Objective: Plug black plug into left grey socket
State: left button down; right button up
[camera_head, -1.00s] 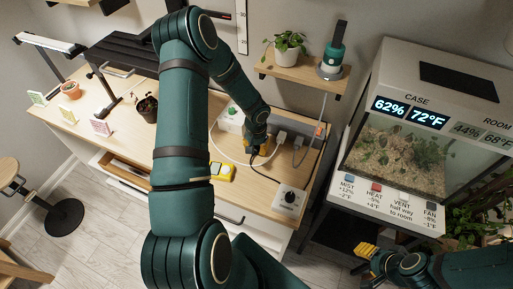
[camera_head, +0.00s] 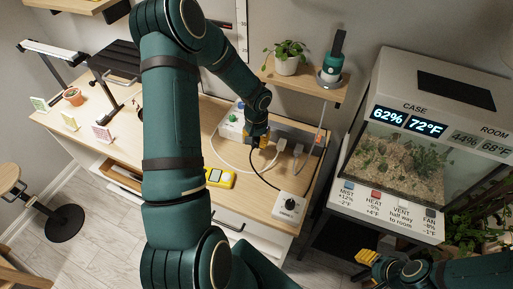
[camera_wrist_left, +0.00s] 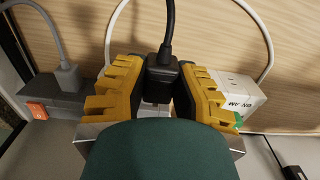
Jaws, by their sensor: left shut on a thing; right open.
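My left gripper (camera_head: 260,138) is shut on the black plug and holds it at the back of the worktop, by the power strip (camera_head: 309,137). The black plug (camera_wrist_left: 161,74) shows between the yellow fingers in the left wrist view, with its black cable (camera_wrist_left: 169,28) leading away. Its front end and the socket face below it are hidden by my gripper, so I cannot tell whether it touches a socket. A white plug (camera_head: 281,145) and a grey plug (camera_head: 298,149) sit at the strip, right of my gripper. My right gripper (camera_head: 367,256) is open and empty, low near the terrarium.
A white box with a black knob (camera_head: 289,206) stands at the front of the worktop. A yellow meter (camera_head: 220,178) lies left of it. A white box with a green part (camera_head: 232,119) stands behind. A shelf (camera_head: 303,82) hangs above; the terrarium (camera_head: 400,165) is right.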

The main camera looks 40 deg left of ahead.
pick_arm(q)
jog(key=shift+r, duration=0.5)
jog(key=b, duration=0.6)
send_over(260, 154)
jog(key=s, duration=0.2)
jog(key=f, duration=0.5)
jog(key=shift+s+d+f, duration=0.2)
jog(key=shift+d+f, duration=0.15)
jog(key=shift+d, duration=0.05)
jog(key=shift+w+a+f, duration=0.2)
jog(key=shift+w+f, duration=0.25)
jog(key=shift+w, duration=0.1)
jog(key=shift+w+a+f, duration=0.2)
jog(key=shift+w+f, duration=0.25)
jog(key=shift+w, duration=0.1)
jog(key=shift+w+a, duration=0.25)
jog(key=shift+w, duration=0.6)
jog(key=shift+w+a, duration=0.25)
jog(key=shift+w, duration=0.55)
jog(key=shift+b, duration=0.55)
jog(key=shift+w+a, duration=0.2)
jog(key=shift+w, duration=0.5)
